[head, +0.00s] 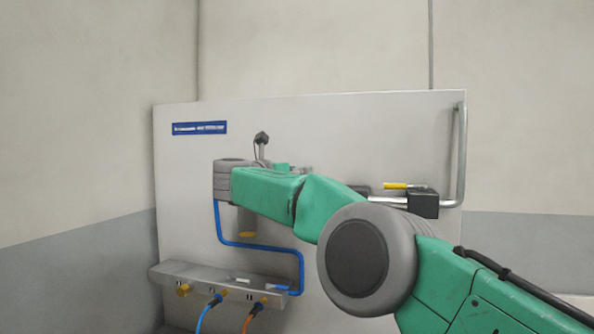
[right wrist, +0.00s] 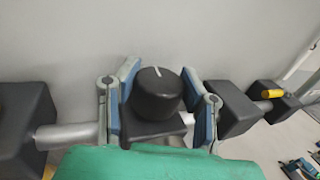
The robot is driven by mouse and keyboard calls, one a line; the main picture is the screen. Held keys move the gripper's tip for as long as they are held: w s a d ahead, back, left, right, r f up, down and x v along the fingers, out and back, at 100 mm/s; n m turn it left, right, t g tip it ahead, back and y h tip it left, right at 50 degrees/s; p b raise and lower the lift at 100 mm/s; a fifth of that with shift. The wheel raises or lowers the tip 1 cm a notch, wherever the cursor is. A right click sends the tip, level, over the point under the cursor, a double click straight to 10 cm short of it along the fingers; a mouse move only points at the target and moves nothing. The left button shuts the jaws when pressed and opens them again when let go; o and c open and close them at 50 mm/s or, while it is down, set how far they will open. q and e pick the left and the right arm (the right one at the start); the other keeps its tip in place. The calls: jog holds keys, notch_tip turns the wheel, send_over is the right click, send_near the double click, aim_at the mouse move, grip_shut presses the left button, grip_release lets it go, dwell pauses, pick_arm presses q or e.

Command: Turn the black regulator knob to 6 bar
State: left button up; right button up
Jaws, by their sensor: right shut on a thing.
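The black regulator knob (right wrist: 157,94) is a round cap with a white pointer line on its top, in the middle of the right wrist view. The line points roughly toward the wall, tilted slightly left. My right gripper (right wrist: 160,82) has one blue-grey finger on each side of the knob and is shut on it. In the head view my green right arm and grey wrist hide the knob and the fingers. No gauge face or pressure scale can be read. My left gripper is not in view.
A pale panel (head: 350,120) with a blue label (head: 199,128) stands before the wall. A yellow-handled valve (head: 405,187) sits right of my wrist. A blue pipe (head: 250,246) runs to a manifold (head: 215,276) with hoses. Black blocks (right wrist: 22,125) flank the knob.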

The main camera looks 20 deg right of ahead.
jog(key=shift+a+f, duration=0.1)
jog(key=shift+f, duration=0.3)
jog(key=o, duration=1.2)
jog(key=shift+w, duration=0.45)
jog(key=shift+s+a+r, duration=0.15)
jog(key=shift+s+r, duration=0.05)
jog(key=shift+r, duration=0.05)
jog(key=shift+s+a, duration=0.2)
jog(key=shift+s, duration=0.05)
jog(key=v, duration=1.1)
jog(key=shift+w+a+f, duration=0.25)
jog(key=shift+f, duration=0.05)
jog(key=shift+d, duration=0.15)
